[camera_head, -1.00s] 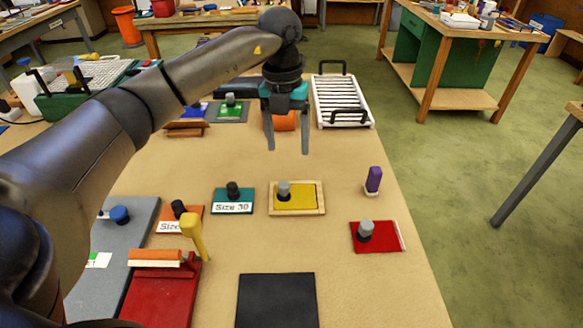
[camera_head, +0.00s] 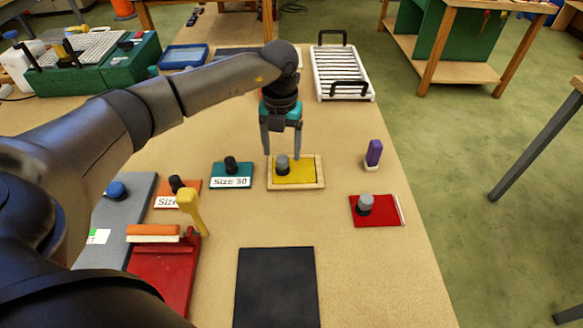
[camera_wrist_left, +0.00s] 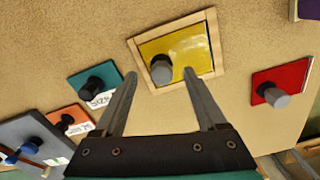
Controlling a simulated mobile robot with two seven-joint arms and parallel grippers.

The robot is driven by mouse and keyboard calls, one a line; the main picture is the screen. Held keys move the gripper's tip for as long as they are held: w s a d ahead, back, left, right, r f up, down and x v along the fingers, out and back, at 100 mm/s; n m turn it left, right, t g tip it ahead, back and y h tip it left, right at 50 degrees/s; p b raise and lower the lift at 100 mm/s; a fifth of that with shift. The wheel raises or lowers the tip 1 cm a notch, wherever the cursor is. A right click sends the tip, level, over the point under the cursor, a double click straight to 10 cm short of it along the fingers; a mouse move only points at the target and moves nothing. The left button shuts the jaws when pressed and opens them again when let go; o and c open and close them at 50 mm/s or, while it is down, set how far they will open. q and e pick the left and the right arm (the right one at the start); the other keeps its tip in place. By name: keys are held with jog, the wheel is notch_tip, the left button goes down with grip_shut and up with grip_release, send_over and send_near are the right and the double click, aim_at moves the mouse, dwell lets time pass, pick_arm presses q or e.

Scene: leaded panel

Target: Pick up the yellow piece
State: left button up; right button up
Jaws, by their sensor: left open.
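The yellow piece (camera_head: 298,174) is a flat plate with a grey and black knob (camera_head: 282,164). It lies inside a light wooden frame (camera_head: 296,187) on the table. It also shows in the left wrist view (camera_wrist_left: 186,53), with its knob (camera_wrist_left: 162,70) standing up near the frame's lower left part. My left gripper (camera_head: 283,156) is open and empty, at the far side of the knob in the head view. In the left wrist view its fingers (camera_wrist_left: 160,74) point towards the knob, which appears between the tips. I cannot tell their height above the plate. My right gripper is not in view.
A teal "Size 30" plate (camera_head: 231,181) sits left of the frame, and a red plate (camera_head: 375,211) to the right. A purple block (camera_head: 373,153) stands upright at right. A black mat (camera_head: 276,290) lies in front. A white rack (camera_head: 344,80) stands behind.

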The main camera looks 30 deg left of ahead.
aim_at(282, 157)
pick_arm(q)
notch_tip(282, 157, down, 3)
jog(key=shift+d+f, duration=0.1)
jog(key=shift+c, duration=0.2)
grip_shut()
dwell(0.5)
